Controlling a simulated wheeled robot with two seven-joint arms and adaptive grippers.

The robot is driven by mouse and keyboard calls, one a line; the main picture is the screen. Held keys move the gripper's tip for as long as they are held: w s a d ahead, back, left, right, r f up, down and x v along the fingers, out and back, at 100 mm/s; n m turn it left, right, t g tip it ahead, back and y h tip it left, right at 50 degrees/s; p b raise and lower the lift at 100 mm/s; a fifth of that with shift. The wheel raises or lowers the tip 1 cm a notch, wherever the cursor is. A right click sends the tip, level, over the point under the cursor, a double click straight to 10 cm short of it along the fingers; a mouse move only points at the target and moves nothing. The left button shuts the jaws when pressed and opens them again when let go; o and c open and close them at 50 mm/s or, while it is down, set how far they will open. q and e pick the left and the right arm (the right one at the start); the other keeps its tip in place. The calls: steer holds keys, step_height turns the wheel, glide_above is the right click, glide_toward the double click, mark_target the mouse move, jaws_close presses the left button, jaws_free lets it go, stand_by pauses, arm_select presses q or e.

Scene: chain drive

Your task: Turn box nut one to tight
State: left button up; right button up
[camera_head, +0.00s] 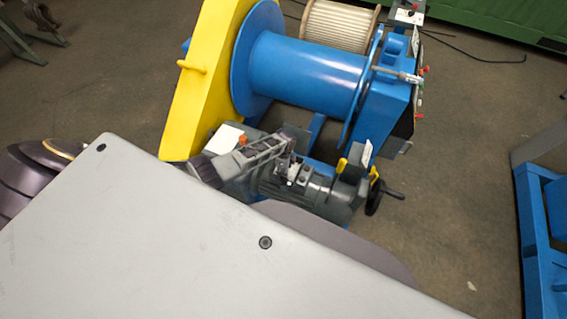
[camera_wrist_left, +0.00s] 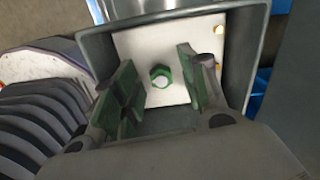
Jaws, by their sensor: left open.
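A green-rimmed hex nut (camera_wrist_left: 161,76) sits on a pale plate (camera_wrist_left: 135,42) inside a grey open box (camera_wrist_left: 256,50) in the left wrist view. Two brass-coloured fasteners show at the plate's right side. My left gripper (camera_wrist_left: 160,92) is open, with its green-padded fingers on either side of the nut in the picture. I cannot tell how far above the nut they are. In the head view my left gripper (camera_head: 290,145) is over the grey motor unit (camera_head: 310,188), and the nut is hidden there. My right gripper is not in view.
A blue winch drum (camera_head: 305,72) with a yellow guard (camera_head: 215,60) stands behind the motor. A black handwheel (camera_head: 375,197) is at the motor's right. A blue frame (camera_head: 540,230) stands far right, with clear floor between.

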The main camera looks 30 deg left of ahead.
arm_select(q)
steer(key=shift+r, duration=0.2)
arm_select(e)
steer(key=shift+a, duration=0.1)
arm_select(q)
step_height(320, 180, up, 12)
steer(key=shift+f, duration=0.25)
stand_by(0.8)
steer(key=shift+a, duration=0.1)
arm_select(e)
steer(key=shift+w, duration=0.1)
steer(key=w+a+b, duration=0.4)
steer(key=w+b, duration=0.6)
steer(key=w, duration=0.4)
arm_select(q)
steer(key=shift+d+r+m+b, duration=0.65)
steer(key=shift+r+b, duration=0.2)
steer(key=shift+b, duration=4.85)
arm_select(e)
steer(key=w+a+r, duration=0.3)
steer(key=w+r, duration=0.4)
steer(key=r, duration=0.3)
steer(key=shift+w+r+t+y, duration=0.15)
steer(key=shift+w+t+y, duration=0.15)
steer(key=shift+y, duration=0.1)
